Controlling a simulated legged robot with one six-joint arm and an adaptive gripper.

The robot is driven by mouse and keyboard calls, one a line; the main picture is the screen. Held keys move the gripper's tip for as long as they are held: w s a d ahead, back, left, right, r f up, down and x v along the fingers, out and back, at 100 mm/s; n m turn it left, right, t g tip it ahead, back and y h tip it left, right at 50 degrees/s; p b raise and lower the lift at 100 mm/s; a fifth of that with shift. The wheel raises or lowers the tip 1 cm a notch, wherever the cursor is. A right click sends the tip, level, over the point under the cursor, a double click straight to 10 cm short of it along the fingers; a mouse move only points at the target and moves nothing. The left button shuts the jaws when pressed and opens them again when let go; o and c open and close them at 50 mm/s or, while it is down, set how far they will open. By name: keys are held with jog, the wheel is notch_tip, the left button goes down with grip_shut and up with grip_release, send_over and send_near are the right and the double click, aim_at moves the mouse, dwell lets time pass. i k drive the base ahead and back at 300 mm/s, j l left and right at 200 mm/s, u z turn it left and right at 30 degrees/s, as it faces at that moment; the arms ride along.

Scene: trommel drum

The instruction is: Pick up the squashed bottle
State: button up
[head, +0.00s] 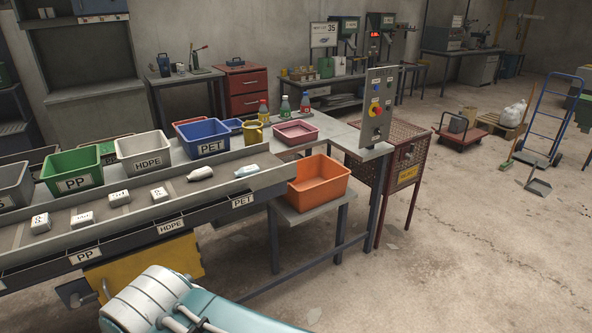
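A white bottle (201,174) lies on its side on the sorting conveyor, toward its right end. A pale blue-white bottle-like item (247,170) lies to its right, close to the belt's end. At this size I cannot tell for sure which of the two is squashed. Three small bottles with coloured parts (284,105) stand upright on the table behind. My arm shows at the bottom edge, well in front of the conveyor and apart from both lying bottles. My gripper is not in view.
Several white labelled blocks (119,198) lie along the belt. Behind it stand a green PP bin (73,182), a white HDPE bin (143,158) and a blue PET bin (203,146). An orange tub (318,190) and a control panel (377,108) are right.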

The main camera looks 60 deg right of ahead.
aim_at(243, 171)
jog(key=z, duration=1.5)
jog(key=i+l+z, duration=0.1)
jog(key=i+l+u, duration=0.1)
jog(key=i+l, duration=0.35)
jog(key=i, duration=0.2)
